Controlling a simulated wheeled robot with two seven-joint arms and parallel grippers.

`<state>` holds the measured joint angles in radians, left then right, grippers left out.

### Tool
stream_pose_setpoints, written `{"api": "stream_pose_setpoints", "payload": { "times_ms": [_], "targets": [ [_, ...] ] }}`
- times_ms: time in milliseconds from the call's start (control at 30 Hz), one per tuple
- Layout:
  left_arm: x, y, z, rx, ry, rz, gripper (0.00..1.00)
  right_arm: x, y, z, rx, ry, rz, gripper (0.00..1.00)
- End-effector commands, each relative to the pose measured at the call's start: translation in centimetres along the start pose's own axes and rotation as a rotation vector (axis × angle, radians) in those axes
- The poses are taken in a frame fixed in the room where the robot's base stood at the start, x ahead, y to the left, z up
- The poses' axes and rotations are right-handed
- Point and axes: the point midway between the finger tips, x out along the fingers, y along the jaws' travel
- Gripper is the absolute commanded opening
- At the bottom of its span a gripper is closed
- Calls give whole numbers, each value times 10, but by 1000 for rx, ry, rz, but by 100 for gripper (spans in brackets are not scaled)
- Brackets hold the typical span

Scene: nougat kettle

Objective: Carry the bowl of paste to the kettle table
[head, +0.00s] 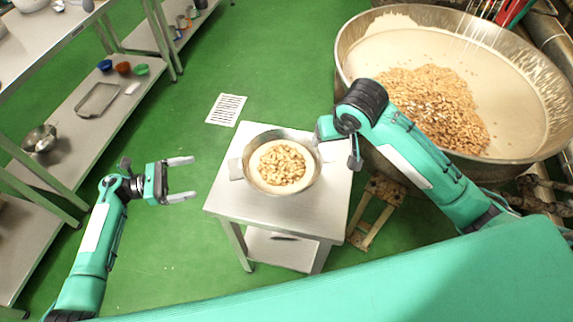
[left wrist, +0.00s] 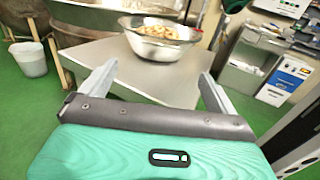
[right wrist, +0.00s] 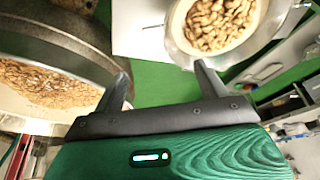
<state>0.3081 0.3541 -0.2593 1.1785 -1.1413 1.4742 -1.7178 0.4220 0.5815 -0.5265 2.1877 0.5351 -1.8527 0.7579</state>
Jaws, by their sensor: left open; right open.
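The metal bowl (head: 288,134) holds pale paste topped with nuts and stands upright on a small steel table (head: 225,198) beside the big kettle (head: 343,75). The bowl also shows in the left wrist view (left wrist: 160,46) and the right wrist view (right wrist: 181,38). My left gripper (head: 181,178) is open and empty, left of the table and apart from the bowl. My right gripper (right wrist: 163,80) is open near the bowl's right side, between bowl and kettle. In the head view its fingers are partly hidden by its own wrist, so contact with the rim cannot be told.
The kettle holds cream-coloured mass and a heap of nuts. A steel shelf bench (head: 92,112) with small bowls and a tray runs along the left. Green floor is free between bench and table.

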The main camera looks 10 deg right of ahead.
Motion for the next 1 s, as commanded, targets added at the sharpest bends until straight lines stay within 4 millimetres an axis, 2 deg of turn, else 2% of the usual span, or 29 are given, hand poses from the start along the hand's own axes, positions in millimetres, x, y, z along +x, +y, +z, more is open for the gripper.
{"api": "stream_pose_setpoints", "payload": {
  "times_ms": [333, 467, 567, 1000],
  "targets": [
    [0, -1, 0, 4, 2, -9, 94, 1, 0, 0, 1, -1, 1, 75],
    [9, -1, 0, 4, 1, -9, 94, 9, 0, 0, 2, -3, 1, 75],
    [23, -2, 0, 5, -1, -10, 94, 22, 1, 0, 1, -4, 1, 75],
    [106, -2, 0, 4, -1, -8, 94, 106, 1, 0, 1, -3, 2, 75]
  ]
}}
